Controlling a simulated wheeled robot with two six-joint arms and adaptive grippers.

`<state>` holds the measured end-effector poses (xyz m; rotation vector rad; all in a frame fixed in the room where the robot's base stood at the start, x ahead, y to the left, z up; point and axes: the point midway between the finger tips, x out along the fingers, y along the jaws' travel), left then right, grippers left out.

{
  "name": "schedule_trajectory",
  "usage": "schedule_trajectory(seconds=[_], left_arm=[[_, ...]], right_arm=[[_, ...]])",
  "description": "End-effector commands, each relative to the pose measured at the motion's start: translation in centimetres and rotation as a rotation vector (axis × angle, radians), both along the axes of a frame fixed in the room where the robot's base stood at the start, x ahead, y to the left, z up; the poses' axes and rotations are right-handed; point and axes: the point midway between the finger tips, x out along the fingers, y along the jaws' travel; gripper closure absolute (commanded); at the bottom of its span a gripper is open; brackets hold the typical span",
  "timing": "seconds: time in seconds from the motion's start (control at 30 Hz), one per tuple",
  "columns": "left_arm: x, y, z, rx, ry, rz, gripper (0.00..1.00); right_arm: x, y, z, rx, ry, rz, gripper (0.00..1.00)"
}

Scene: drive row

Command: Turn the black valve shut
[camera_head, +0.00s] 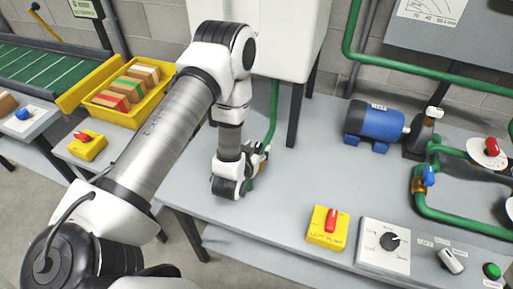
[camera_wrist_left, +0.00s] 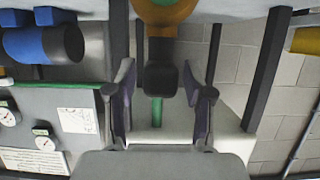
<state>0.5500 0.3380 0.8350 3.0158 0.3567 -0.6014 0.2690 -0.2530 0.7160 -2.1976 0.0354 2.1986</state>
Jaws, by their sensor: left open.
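In the left wrist view the black valve's handle (camera_wrist_left: 160,79) is a dark block below a round brass body (camera_wrist_left: 165,12). A green pipe (camera_wrist_left: 156,112) runs behind it. My left gripper (camera_wrist_left: 162,92) is open, one finger on each side of the handle, with a gap to it on both sides. In the head view my left gripper (camera_head: 257,160) is at the green pipe (camera_head: 273,115) above the grey bench (camera_head: 285,222). My arm and gripper mostly hide the valve there. My right gripper is not in view.
A white tank (camera_head: 285,40) stands behind the gripper. To the right are a blue motor (camera_head: 375,122), a blue-handled valve (camera_head: 429,176) and a yellow switch box (camera_head: 328,228). A yellow crate (camera_head: 112,112) of blocks stands left. The bench between gripper and switch box is clear.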

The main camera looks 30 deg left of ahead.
Motion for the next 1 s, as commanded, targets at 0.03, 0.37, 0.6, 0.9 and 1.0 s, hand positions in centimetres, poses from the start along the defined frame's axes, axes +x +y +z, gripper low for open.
schedule_trajectory(seconds=[0.03,0.37,0.6,0.9,1.0], left_arm=[[0.0,0.0,0.0,0.0,0.0,0.0,0.48],[0.0,0.0,0.0,0.0,0.0,0.0,1.0],[0.0,0.1,0.1,-0.002,0.0,-0.022,1.0],[0.0,0.2,0.2,-0.001,-0.001,-0.165,1.0],[0.0,0.2,0.3,-0.001,-0.002,-0.243,1.0]], right_arm=[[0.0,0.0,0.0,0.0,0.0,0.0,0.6],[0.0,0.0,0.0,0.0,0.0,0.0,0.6],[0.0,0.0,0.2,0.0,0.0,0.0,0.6],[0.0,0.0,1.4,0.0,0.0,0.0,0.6],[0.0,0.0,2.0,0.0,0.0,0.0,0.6]])
